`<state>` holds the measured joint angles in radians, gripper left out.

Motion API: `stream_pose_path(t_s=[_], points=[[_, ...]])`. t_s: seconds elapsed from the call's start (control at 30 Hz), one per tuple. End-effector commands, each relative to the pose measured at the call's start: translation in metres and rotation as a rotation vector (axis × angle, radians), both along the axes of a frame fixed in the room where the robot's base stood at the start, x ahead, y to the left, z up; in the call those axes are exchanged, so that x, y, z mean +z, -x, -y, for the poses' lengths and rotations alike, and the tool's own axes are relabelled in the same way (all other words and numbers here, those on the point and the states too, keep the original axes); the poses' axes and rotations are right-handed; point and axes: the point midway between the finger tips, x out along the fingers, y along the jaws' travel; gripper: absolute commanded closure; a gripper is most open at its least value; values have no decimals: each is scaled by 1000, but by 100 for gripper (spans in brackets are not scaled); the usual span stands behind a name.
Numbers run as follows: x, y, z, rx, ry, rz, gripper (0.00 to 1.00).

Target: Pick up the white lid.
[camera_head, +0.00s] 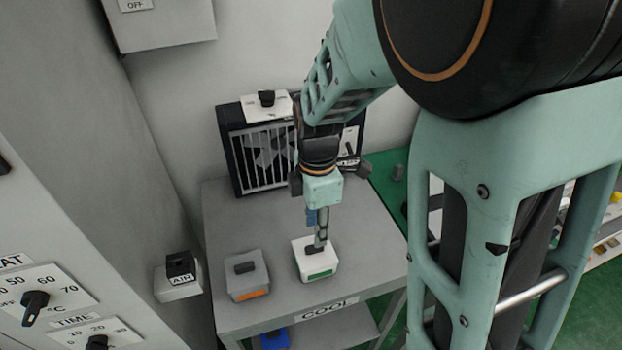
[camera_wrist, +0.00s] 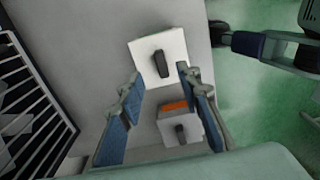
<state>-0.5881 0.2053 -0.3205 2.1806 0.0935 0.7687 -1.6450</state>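The white lid (camera_head: 304,246) with a black handle sits on a white box (camera_head: 319,273) with a green label, on the grey table. It also shows in the wrist view (camera_wrist: 145,50), at the upper middle, its black handle upright in the picture. My gripper (camera_head: 319,243) points down over the lid, close to its handle. In the wrist view my gripper (camera_wrist: 159,76) is open, its two blue-padded fingers spread to either side below the handle, with nothing between them. Whether a fingertip touches the lid I cannot tell.
A grey box (camera_head: 248,285) with an orange label and black handle stands left of the white box. A dark-framed fan (camera_head: 262,158) stands at the table's back. A blue object (camera_head: 275,338) lies below the table. A control panel (camera_head: 60,300) is at left.

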Motion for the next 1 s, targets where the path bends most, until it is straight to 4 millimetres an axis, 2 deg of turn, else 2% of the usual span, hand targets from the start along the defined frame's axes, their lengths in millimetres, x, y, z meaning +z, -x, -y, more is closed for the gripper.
stream_pose_path(t_s=[0.17,0.5,0.83,0.87,1.0], points=[[-11,1,0,-2,1,-2,68],[-52,3,-3,-1,2,-2,68],[-59,3,-3,-1,1,1,68],[-59,3,-3,-1,1,1,69],[-58,3,-3,-1,1,1,85]])
